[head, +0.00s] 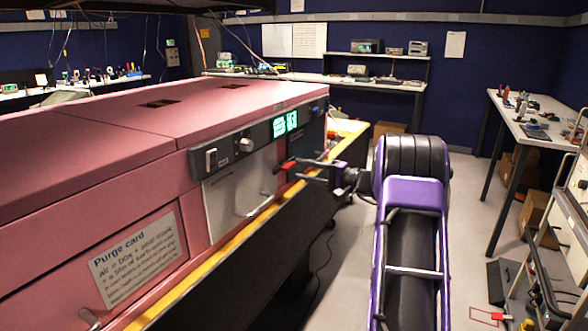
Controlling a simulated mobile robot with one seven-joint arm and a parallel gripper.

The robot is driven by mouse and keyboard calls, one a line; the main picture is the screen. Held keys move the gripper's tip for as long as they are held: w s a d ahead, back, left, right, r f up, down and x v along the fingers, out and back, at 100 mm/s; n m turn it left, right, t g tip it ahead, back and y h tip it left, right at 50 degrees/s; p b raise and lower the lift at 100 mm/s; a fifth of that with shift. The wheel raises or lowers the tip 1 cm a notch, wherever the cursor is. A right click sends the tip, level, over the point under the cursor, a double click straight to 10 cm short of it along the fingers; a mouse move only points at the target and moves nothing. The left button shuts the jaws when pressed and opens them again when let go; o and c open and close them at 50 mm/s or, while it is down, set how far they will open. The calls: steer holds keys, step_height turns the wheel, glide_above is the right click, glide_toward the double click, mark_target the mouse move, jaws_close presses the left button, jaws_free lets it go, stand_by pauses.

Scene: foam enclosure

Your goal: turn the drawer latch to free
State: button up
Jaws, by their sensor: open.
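The pink enclosure (240,95) fills the left side of the head view. A silver drawer front (225,195) with a bar handle (252,208) sits under its dark control panel. A small red lever (287,166), which looks like the drawer latch, is right of the drawer front. My gripper (302,170) is open, with its fingers pointing left at the red lever. The fingertips are at or very near the lever; I cannot tell whether they touch it. The lever's pivot and exact angle are too small to make out.
The control panel has a lit green display (285,123), a knob (246,145) and a switch (211,159). A purge card (138,257) is on the pink front at lower left. A yellow edge (235,240) runs below the enclosure. Grey floor (345,255) is clear beneath my arm.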

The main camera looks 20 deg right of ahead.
mark_target(292, 167)
steer(key=shift+x, duration=1.75)
jaws_close()
